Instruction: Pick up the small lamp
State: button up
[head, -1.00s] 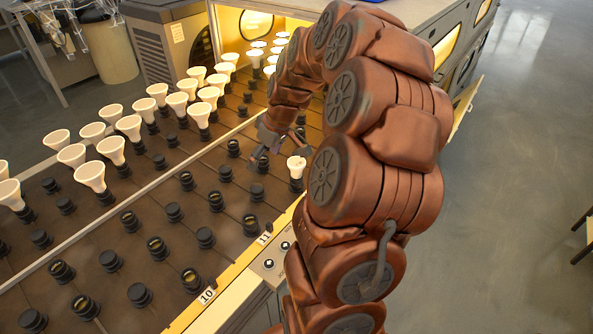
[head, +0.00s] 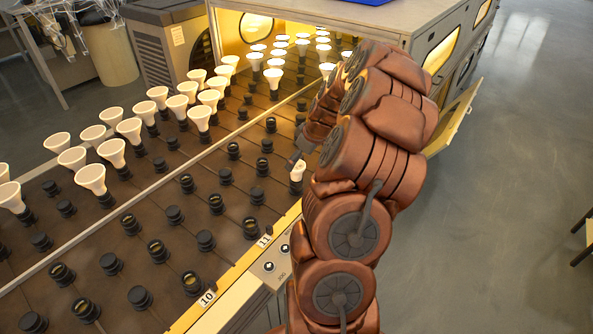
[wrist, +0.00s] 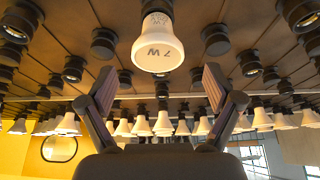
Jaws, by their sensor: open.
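The small lamp (head: 297,171) is a short white bulb standing in a black socket near the yellow front edge of the rack, by the label 11. In the wrist view the small lamp (wrist: 158,45) shows its white face marked "7 W", ahead of my fingers and roughly centred between them. My gripper (wrist: 160,88) is open and empty, with one finger on each side and the lamp beyond the tips. In the head view my gripper (head: 297,158) is beside the lamp, mostly hidden behind my arm.
Several wide white lamps (head: 129,130) stand in the rack's rows, and more stand in the lit chamber (head: 277,25). Empty black sockets (head: 186,183) surround the small lamp. A metal rail (head: 150,187) runs along the rack. The chamber's door (head: 455,118) hangs open at right.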

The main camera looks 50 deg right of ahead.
aim_at(297, 165)
jog(key=shift+p+x, duration=0.6)
jog(key=shift+x, duration=1.45)
jog(key=shift+s+d, duration=0.1)
jog(key=shift+s, duration=0.1)
jog(key=shift+c, duration=0.2)
jog(key=c, duration=1.2)
